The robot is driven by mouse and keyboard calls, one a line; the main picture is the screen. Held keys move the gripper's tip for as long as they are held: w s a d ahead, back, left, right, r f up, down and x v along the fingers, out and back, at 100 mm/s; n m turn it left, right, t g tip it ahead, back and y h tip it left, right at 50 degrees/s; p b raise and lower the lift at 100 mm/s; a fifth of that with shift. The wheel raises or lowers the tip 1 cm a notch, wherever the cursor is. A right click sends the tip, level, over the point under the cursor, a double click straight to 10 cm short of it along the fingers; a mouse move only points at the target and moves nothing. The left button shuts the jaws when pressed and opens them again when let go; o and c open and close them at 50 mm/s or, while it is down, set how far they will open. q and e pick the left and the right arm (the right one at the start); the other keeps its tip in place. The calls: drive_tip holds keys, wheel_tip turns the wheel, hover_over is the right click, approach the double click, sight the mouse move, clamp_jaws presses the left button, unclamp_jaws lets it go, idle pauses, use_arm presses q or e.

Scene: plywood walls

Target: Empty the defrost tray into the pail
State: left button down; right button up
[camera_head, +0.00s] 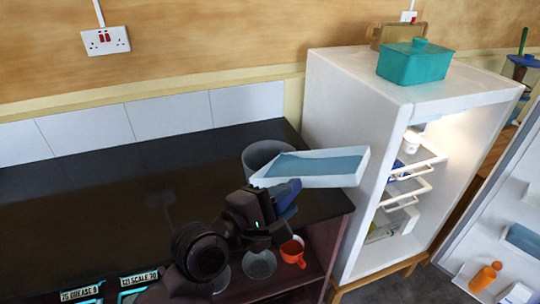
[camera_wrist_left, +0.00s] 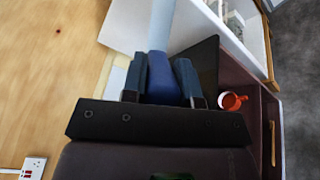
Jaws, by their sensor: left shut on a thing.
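The defrost tray (camera_head: 355,170) is a shallow pale box with a flat blue surface inside; I cannot tell if that is water or its floor. My left gripper (camera_head: 276,200) is shut on its blue handle, on the tray's near side, and holds it above the dark counter. In the left wrist view, the fingers of the left gripper (camera_wrist_left: 162,85) close on the blue handle (camera_wrist_left: 163,92), with a pale strip of tray (camera_wrist_left: 162,22) beyond. The grey pail (camera_head: 258,152) stands on the counter behind the tray, which hides its lower front. My right gripper is out of view.
The open white fridge (camera_head: 350,105) stands right of the counter (camera_head: 120,190), with a teal box (camera_head: 415,66) on top. Its open door (camera_head: 500,235) is at far right. An orange cup (camera_head: 292,252) and glass items (camera_head: 259,264) sit lower, by my left arm.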

sight(272, 179)
use_arm(q)
drive_tip(key=shift+w+a+r, duration=0.2)
drive_tip(key=shift+w+r, duration=0.15)
drive_tip(key=shift+r, duration=0.2)
drive_tip(key=shift+w+a+r+n, duration=0.1)
drive_tip(key=shift+w+a+n, duration=0.05)
drive_tip(key=shift+w+n, duration=0.2)
drive_tip(key=shift+a+r, duration=0.1)
drive_tip(key=shift+w+a+r+n, duration=0.15)
drive_tip(key=shift+w+r+n, duration=0.05)
drive_tip(key=shift+w+n, duration=0.2)
drive_tip(key=shift+a, duration=0.1)
drive_tip(key=shift+w+a+r+p, duration=0.2)
drive_tip(key=shift+w+p, duration=0.1)
drive_tip(key=shift+w, duration=0.1)
drive_tip(key=shift+n, duration=0.25)
